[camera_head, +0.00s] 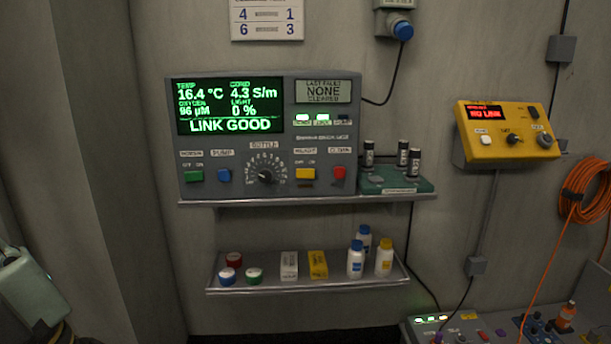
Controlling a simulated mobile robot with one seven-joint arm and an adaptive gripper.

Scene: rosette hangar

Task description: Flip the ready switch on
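I cannot pick out a switch that reads "ready"; most small labels are too blurred. A grey console (265,140) on the upper shelf shows "LINK GOOD" on its screen (229,106). Along its lower front are a green switch (195,176), a blue button (224,175), a round dial (265,176), a yellow switch (305,174) and a red button (338,172). A yellow wall box (507,147) has a red-lit display, apparently "NO LINK", a white button (485,140) and a black knob (512,139).
A green rack (396,186) with black-capped vials stands right of the console. The lower shelf (310,286) holds jars, small boxes and bottles. Coiled orange cable (585,190) hangs at right. A control panel (470,330) is at bottom right.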

